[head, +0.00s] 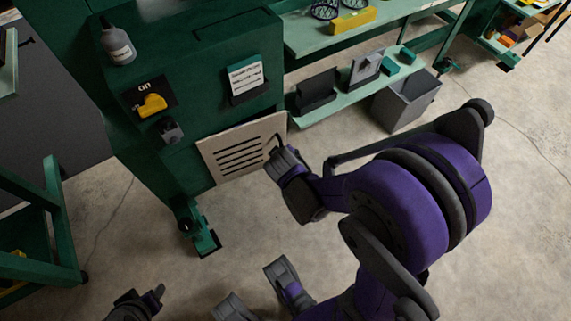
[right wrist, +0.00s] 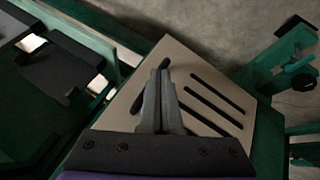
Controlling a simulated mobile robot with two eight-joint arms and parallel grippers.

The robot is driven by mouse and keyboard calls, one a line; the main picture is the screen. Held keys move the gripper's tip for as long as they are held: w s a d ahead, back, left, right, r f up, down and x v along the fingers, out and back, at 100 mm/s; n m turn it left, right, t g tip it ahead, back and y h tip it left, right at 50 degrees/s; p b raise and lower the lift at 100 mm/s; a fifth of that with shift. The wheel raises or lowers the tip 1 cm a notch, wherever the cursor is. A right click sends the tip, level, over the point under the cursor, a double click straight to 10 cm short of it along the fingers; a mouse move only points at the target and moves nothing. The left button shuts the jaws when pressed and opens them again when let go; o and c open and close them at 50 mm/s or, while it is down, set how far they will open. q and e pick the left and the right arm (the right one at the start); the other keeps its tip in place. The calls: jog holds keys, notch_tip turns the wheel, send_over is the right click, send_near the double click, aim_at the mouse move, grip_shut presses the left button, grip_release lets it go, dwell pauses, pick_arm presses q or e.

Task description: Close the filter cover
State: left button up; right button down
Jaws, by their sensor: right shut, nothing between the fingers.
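The filter cover (head: 207,150) is a beige panel with dark slots, low on the front of the green cabinet. It also shows in the right wrist view (right wrist: 205,62). I cannot tell whether a gap is left behind it. Its dark handle (right wrist: 137,104) is near the cover's right edge in the head view. My right gripper (head: 275,158) is shut and empty in front of that edge, beside the handle; its fingers (right wrist: 162,75) overlap the cover in the wrist view. Contact is unclear. A dark part at the bottom left of the head view may be my left gripper (head: 140,301); its jaws are unclear.
The cabinet (head: 200,70) carries a yellow switch (head: 152,104), a dark knob (head: 170,130) and a label holder (head: 245,78). A green shelf (head: 330,108) and a grey bin (head: 405,100) stand to the right. A green frame (head: 50,205) is at left. Concrete floor is clear in front.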

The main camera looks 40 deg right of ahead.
jog(key=shift+w+d, duration=0.35)
jog(key=shift+w, duration=0.45)
jog(key=shift+w+d, duration=0.35)
jog(key=shift+w, duration=0.4)
pick_arm(q)
jog(key=shift+f, duration=0.15)
pick_arm(e)
jog(key=shift+w, duration=0.1)
jog(key=shift+r, duration=0.1)
pick_arm(q)
jog(key=shift+s, duration=0.1)
